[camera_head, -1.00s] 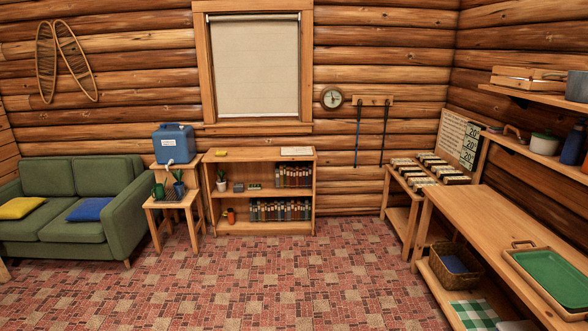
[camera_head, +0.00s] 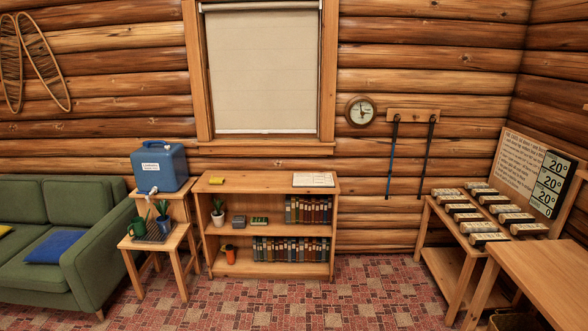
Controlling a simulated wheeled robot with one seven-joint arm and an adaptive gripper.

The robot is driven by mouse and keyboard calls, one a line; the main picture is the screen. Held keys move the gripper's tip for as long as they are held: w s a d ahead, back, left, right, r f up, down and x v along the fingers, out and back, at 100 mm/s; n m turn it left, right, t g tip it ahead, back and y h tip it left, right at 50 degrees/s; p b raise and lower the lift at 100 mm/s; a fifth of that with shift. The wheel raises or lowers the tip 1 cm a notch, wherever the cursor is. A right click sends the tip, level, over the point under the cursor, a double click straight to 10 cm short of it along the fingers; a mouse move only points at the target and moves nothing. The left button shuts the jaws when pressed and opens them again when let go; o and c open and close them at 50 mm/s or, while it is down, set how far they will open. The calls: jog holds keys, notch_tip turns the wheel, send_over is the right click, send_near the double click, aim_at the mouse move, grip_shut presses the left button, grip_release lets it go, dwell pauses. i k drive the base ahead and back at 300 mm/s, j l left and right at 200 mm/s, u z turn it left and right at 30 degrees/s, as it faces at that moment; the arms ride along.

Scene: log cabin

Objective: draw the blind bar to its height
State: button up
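A cream roller blind (camera_head: 262,72) hangs in the wooden window frame (camera_head: 329,75) on the log wall, above the bookshelf. It is drawn down over nearly the whole window. Its bottom bar (camera_head: 264,132) is a thin line just above the sill (camera_head: 265,147). The roller (camera_head: 261,6) shows at the top edge of the view. My gripper and arm are not in view.
A bookshelf (camera_head: 320,245) stands under the window. Left of it are a blue water container (camera_head: 160,167) on a stand, a small stool (camera_head: 184,231) and a green sofa (camera_head: 85,213). A bench with blocks (camera_head: 450,232) is at right. The patterned floor (camera_head: 375,290) in front is open.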

aim_at(255, 121)
jog(key=i+u, duration=0.1)
jog(key=i, duration=0.6)
jog(key=i+l+u, duration=0.1)
jog(key=i, duration=0.6)
jog(key=i+l, duration=0.1)
jog(key=i, duration=0.55)
jog(key=i+j, duration=0.15)
jog(key=i, duration=0.4)
jog(key=i+j+u, duration=0.1)
jog(key=i, duration=0.5)
jog(key=i+j, duration=0.15)
jog(key=i, duration=0.4)
jog(key=i+j+z, duration=0.1)
jog(key=i, duration=0.2)
jog(key=i+j+z, duration=0.15)
jog(key=i+j, duration=0.05)
jog(key=i, duration=0.05)
